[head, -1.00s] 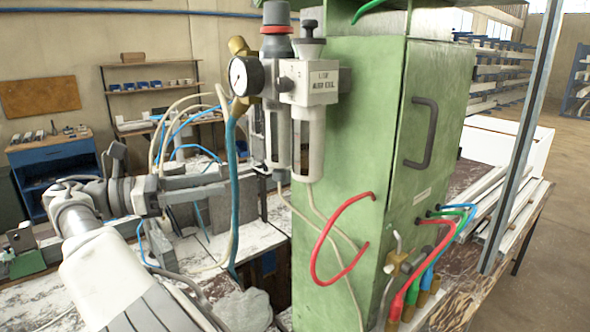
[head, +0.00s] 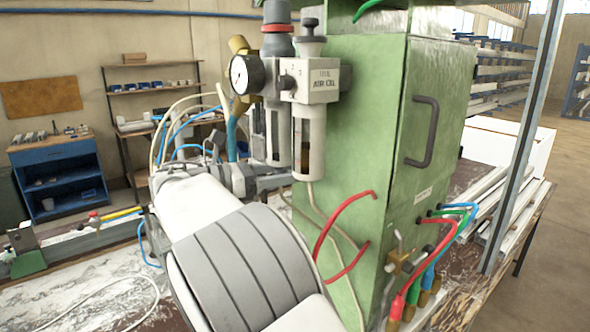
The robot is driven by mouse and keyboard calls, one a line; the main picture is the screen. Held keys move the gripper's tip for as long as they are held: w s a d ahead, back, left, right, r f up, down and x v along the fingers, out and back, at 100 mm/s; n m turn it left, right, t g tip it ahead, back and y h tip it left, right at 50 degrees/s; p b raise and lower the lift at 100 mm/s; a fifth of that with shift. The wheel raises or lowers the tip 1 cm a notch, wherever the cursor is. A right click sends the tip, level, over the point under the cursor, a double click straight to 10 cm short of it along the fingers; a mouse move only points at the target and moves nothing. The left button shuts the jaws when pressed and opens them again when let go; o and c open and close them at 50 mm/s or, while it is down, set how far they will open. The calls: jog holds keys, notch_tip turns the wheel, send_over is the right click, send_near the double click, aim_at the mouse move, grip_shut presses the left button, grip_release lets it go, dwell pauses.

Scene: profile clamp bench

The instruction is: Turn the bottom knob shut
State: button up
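A green cabinet (head: 350,130) stands in the middle. Low on its front edge is a brass valve fitting (head: 400,264) with a bent metal handle; whether this is the bottom knob I cannot tell. Higher up, the air unit carries a red-and-grey knob (head: 277,28) and a dark knob (head: 311,29) above its labelled white block (head: 318,84). A round gauge (head: 240,75) faces left beside it. My white and grey arm crosses the lower middle, left of the cabinet. My gripper cannot be made out; the arm hides whatever lies behind it.
Red hoses (head: 340,225) loop from the cabinet's side close to my arm. Red, green and blue hoses run to brass fittings (head: 412,300) at the lower right. A metal post (head: 520,140) stands at right. The bench top (head: 90,285) at lower left is mostly clear.

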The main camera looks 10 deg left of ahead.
jog(key=shift+w+d, duration=0.15)
jog(key=shift+d, duration=0.2)
jog(key=shift+c, duration=0.2)
grip_shut()
